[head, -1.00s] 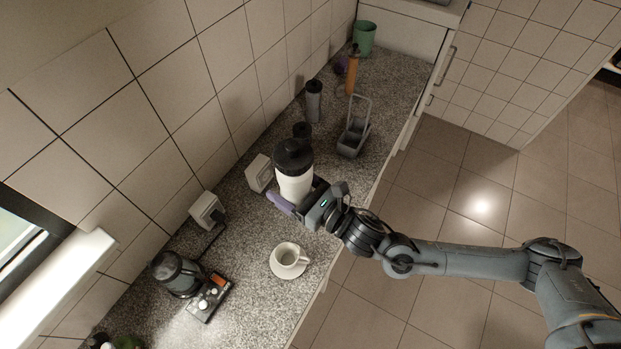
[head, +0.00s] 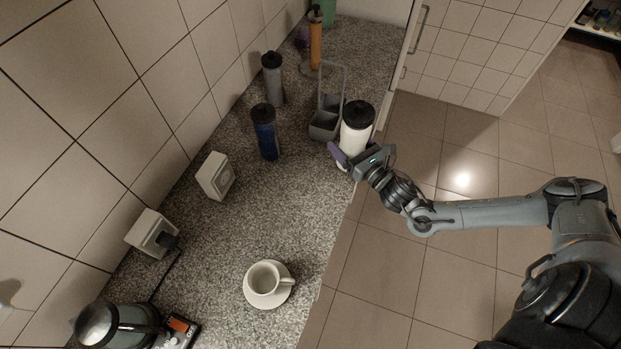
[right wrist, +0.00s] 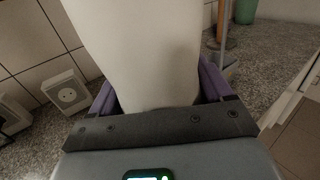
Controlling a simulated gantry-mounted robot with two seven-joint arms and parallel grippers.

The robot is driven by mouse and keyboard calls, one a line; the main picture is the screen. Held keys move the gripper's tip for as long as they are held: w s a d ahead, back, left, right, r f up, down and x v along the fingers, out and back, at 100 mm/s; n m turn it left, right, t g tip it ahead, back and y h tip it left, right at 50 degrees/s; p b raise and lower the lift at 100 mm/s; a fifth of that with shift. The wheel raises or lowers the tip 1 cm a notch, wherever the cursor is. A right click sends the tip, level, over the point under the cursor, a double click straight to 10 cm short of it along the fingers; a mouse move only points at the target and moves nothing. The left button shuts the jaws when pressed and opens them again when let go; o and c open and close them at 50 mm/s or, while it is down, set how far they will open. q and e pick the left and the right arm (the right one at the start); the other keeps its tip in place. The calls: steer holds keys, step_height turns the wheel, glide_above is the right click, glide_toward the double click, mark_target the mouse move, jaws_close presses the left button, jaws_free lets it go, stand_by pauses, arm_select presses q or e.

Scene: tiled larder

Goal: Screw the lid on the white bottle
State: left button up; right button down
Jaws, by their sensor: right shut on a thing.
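The white bottle (head: 355,142) stands upright near the counter's front edge in the head view, with a black lid (head: 358,114) on its top. I cannot tell how tightly the lid sits. My right gripper (head: 352,160) is shut around the lower part of the bottle. In the right wrist view the white bottle (right wrist: 140,50) fills the space between the purple fingers, and its top is out of frame. I cannot tell whether its base touches the counter. My left gripper is not in view.
A grey caddy (head: 325,122) stands just left of the bottle. A blue bottle (head: 266,138), a grey bottle (head: 273,80) and an orange bottle (head: 315,42) stand along the wall side. A cup (head: 264,278) on a saucer sits nearer. The middle counter is clear.

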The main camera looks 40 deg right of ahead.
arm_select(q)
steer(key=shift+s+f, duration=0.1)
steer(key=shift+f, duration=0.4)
arm_select(e)
steer(key=shift+s+f, duration=0.2)
steer(key=shift+f, duration=0.25)
steer(key=shift+s+f, duration=0.2)
steer(key=shift+f, duration=0.25)
arm_select(q)
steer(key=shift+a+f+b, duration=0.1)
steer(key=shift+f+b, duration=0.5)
steer(key=shift+b, duration=0.25)
arm_select(e)
steer(key=w+a+f, duration=0.5)
steer(key=w+f, duration=0.2)
steer(key=w, duration=0.3)
steer(key=shift+w, duration=0.3)
steer(key=shift+a, duration=0.1)
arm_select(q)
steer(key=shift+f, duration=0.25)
arm_select(e)
steer(key=shift+f, duration=2)
arm_select(q)
steer(key=shift+b, duration=0.3)
arm_select(e)
steer(key=shift+f, duration=0.1)
